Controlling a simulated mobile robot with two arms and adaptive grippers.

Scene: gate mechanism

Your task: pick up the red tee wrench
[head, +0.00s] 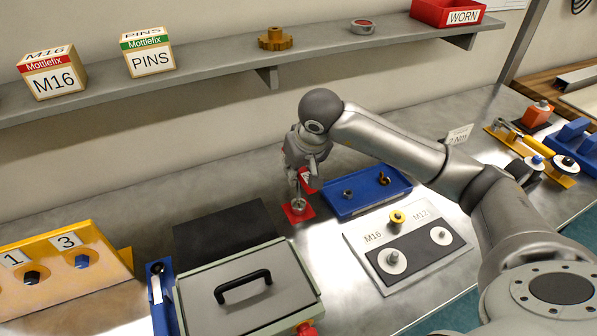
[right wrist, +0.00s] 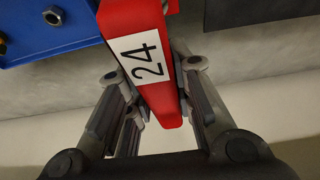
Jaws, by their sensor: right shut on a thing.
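The red tee wrench (head: 308,180) is partly hidden by my right gripper (head: 301,172) in the head view. Its lower end appears to be at or just above a small red square pad (head: 302,216); I cannot tell if they touch. In the right wrist view, the red wrench body (right wrist: 170,98) carries a white label reading 24. The fingers of my right gripper (right wrist: 153,73) are on both sides of it, closed on it. My left gripper is not in view.
A blue tray (head: 345,206) with small metal parts lies right of the pad. A grey box with a black handle (head: 243,287) stands in front. A white M16/M12 board (head: 372,268) is at front right. A shelf (head: 225,68) runs above the bench.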

